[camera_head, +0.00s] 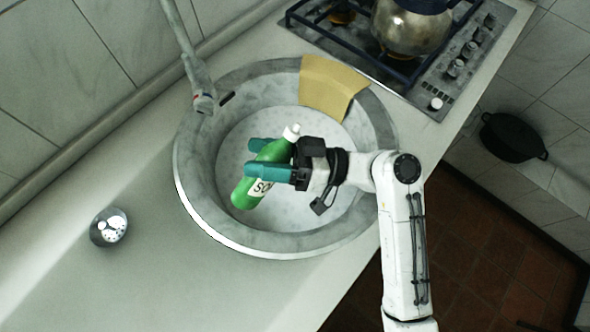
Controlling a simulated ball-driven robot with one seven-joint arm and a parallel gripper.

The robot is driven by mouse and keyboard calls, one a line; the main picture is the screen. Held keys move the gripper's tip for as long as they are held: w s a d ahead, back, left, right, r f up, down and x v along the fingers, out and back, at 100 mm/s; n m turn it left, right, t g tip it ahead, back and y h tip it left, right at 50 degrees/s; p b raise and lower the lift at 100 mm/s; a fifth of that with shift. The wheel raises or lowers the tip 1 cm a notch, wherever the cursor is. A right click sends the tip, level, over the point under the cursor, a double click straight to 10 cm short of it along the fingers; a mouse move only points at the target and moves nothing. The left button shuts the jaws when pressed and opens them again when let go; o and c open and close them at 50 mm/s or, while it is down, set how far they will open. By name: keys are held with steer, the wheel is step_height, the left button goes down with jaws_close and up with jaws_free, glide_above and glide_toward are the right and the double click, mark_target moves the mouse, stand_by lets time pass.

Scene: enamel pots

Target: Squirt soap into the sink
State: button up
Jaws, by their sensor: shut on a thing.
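A round grey sink (206,222) is set in the light countertop, with a pale mottled basin floor. My gripper (256,160) is over the basin, coming in from the right. Its teal fingers are shut on a green soap bottle (245,196) with a white cap and a label with dark letters. The bottle is tilted, with its cap toward the upper right and its base toward the lower left. The fingers and gripper body hide part of the bottle. I cannot tell how high it is above the basin floor, and no soap is visible.
A tan cloth (328,86) hangs over the sink's far rim. A grey faucet (200,84) stands at the upper left. A stove (447,88) with a metal kettle (410,28) is behind. A small metal timer (108,227) sits on the left counter. A black pot (513,137) is at right.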

steer(key=f+n+h+b, duration=0.1)
steer(key=f, duration=0.1)
steer(key=f+n+h+b, duration=0.1)
steer(key=f, duration=0.1)
steer(key=f+n+h+b, duration=0.1)
steer(key=f+b, duration=0.1)
steer(key=f, duration=0.1)
steer(key=shift+s+a+h, duration=0.3)
steer(key=shift+a, duration=0.05)
steer(key=shift+s+a+f+n+t+h+b, duration=0.1)
steer(key=shift+f+n+t+h+b, duration=0.2)
steer(key=shift+f+n+h, duration=0.35)
steer(key=shift+s+a+f+n+t+h+b, duration=0.1)
steer(key=shift+f+n+t+h+b, duration=0.2)
steer(key=shift+f+h, duration=0.55)
